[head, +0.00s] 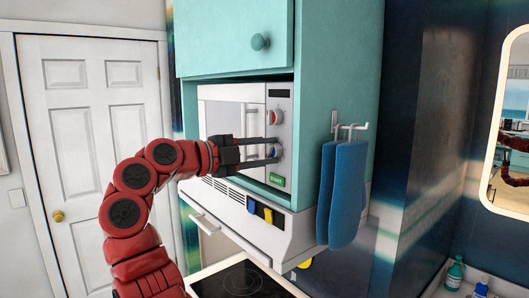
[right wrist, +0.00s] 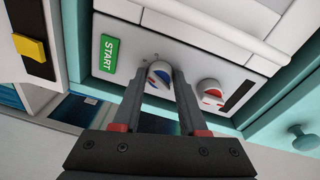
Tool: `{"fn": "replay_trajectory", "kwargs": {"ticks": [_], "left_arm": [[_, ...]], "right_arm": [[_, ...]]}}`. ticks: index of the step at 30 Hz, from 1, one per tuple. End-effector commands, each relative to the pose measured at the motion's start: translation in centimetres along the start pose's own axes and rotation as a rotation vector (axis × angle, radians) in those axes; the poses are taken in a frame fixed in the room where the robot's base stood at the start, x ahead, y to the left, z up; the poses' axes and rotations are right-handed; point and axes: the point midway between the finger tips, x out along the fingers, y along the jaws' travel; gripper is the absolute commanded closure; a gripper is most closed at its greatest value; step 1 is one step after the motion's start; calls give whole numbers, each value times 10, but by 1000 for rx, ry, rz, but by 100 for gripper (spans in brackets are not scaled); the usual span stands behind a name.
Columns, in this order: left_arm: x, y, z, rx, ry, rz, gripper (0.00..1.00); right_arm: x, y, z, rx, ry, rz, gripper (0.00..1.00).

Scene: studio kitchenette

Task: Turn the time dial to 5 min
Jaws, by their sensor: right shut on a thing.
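The white microwave (head: 229,118) sits in the teal cabinet, with two round dials on its right-hand panel. The upper dial (head: 273,117) has red marks; it also shows in the right wrist view (right wrist: 210,95). The lower dial (right wrist: 160,76) has blue marks and is nearer the green START button (right wrist: 108,53). My right gripper (head: 276,151) reaches the panel from the left and is shut on the lower dial, one finger on each side. The dial's scale and pointer are too small or covered to read. My left gripper is out of view.
A teal cabinet door with a knob (head: 260,42) is above. Below are an oven front (head: 240,217) with blue and yellow switches and a dark cooktop (head: 243,281). Blue towels (head: 341,190) hang on the cabinet's right side. A white door (head: 92,130) stands at left.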

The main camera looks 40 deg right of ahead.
Motion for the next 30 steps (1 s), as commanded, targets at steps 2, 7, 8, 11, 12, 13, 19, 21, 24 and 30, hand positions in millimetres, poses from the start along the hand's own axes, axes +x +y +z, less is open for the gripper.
{"fn": "replay_trajectory", "kwargs": {"ticks": [2,7,8,11,12,13,19,21,24,30], "left_arm": [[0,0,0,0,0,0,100],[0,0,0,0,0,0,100],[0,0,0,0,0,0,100],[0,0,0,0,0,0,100],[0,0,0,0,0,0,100],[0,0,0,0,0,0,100],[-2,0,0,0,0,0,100],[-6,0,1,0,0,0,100],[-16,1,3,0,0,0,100],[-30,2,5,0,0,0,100]], "right_arm": [[0,0,0,0,-1,0,100],[0,0,0,0,-1,0,37],[0,0,0,0,0,0,31],[0,0,0,0,0,0,29],[0,0,0,-1,0,0,29],[0,0,0,-1,0,0,29],[-4,1,1,-2,-2,0,29],[-10,2,2,-2,-4,0,29],[-27,3,1,1,-4,-1,29],[-72,2,1,-2,-4,-1,29]]}}
